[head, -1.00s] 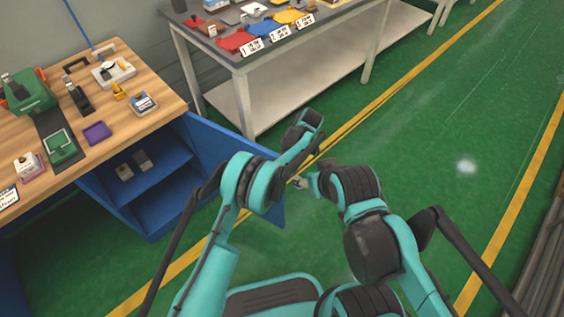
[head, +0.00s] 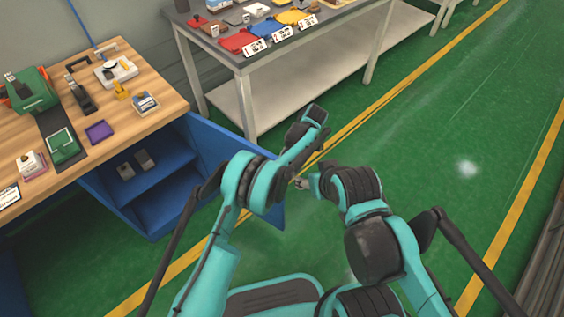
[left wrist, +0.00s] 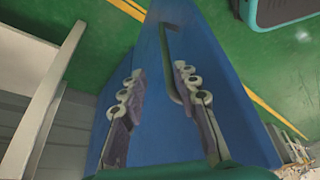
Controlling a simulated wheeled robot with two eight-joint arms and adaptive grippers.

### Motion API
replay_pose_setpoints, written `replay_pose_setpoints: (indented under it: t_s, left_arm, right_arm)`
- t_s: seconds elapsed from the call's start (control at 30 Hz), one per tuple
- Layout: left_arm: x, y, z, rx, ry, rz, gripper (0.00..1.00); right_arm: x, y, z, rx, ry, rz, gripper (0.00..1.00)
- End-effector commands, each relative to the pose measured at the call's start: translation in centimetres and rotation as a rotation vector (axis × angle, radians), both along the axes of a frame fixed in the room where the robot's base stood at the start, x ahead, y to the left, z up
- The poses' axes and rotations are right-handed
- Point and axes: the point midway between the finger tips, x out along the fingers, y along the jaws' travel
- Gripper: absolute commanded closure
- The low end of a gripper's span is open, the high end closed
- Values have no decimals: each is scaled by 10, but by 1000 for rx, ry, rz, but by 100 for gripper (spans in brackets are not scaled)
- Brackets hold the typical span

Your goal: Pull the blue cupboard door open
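The blue cupboard door (head: 214,147) stands swung out from the blue cupboard under the wooden bench, whose shelves show. In the left wrist view the door's blue face (left wrist: 150,65) fills the middle, with a bar handle (left wrist: 165,50) on it. My left gripper (left wrist: 157,78) is open over this face. The handle's bar runs between the fingers, close to the right-hand finger; contact cannot be told. In the head view the left fingers are hidden and my left arm covers part of the door. My right gripper (head: 301,183) is small beside the door's outer end, its fingers unclear.
The cupboard (head: 150,212) holds small grey items on a shelf. The wooden bench top (head: 150,80) carries tools and boxes. A grey-topped table (head: 236,63) with coloured trays stands behind the door. Green floor (head: 430,140) is clear to the right.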

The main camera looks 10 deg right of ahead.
Motion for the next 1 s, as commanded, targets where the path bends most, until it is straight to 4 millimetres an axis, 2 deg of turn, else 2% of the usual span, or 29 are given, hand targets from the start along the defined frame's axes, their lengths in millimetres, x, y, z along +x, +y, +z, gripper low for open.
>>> replay_pose_setpoints:
  t_s: [0.2, 0.43, 0.6, 1.0]
  left_arm:
    - [-4, -19, 46, 0, 0, 0, 69]
    - [-6, -33, 81, 0, -1, 1, 69]
    - [-7, -36, 90, 0, -1, 2, 69]
    - [-7, -36, 90, 0, 0, 1, 69]
  right_arm:
    - [0, 0, 0, 0, 0, 0, 41]
    - [0, 0, 0, 0, 0, 0, 41]
    - [0, 0, 0, 0, 0, 0, 41]
    - [0, 0, 0, 0, 0, 0, 41]
